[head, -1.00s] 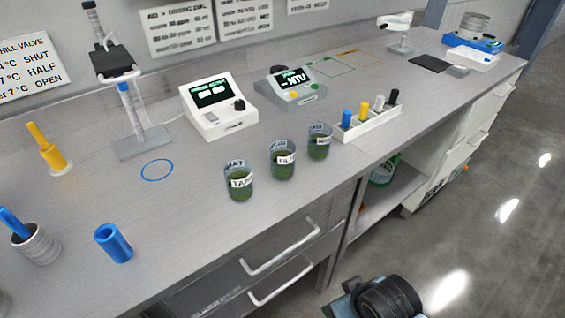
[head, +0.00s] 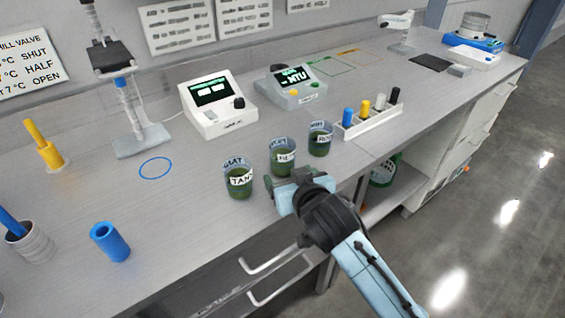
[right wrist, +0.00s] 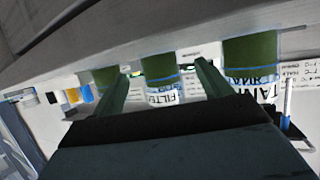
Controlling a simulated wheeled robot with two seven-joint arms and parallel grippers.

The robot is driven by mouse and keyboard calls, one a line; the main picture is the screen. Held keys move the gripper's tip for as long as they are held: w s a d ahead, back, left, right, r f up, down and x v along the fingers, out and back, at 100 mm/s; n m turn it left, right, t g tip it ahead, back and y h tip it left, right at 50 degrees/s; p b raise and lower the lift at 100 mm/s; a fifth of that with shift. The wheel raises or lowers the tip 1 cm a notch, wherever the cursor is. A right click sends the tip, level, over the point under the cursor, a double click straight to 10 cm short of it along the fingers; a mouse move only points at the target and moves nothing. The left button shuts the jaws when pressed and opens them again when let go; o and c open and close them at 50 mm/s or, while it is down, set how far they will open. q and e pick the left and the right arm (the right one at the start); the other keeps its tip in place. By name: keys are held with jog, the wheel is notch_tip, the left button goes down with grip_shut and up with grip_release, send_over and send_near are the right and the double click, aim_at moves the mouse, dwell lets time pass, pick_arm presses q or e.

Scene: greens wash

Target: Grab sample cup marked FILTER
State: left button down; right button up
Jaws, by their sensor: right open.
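Three cups of green liquid stand in a slanted row near the bench's front edge. The FILTER cup (head: 284,159) is the middle one; in the right wrist view its label (right wrist: 162,96) reads FILTER. The TANK cup (head: 238,181) is on its left in the head view, and a third cup (head: 320,141) is on its right. My right gripper (head: 288,184) is open at the front of the FILTER cup. In the right wrist view the FILTER cup shows between the two fingers; whether they touch it I cannot tell. My left gripper is out of view.
A rack of coloured vials (head: 371,116) stands right of the cups. Two meters (head: 213,103) (head: 290,86) stand behind them. A blue tube (head: 110,241) stands front left. The bench around the blue ring (head: 155,168) is clear.

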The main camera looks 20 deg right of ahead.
aim_at(287, 168)
jog(key=x, duration=0.3)
jog(key=b+x, duration=0.1)
jog(key=x, duration=0.1)
jog(key=shift+w+r, duration=0.25)
jog(key=shift+w, duration=0.2)
jog(key=shift+d, duration=0.1)
jog(key=c, duration=1.1)
jog(key=shift+r, duration=0.1)
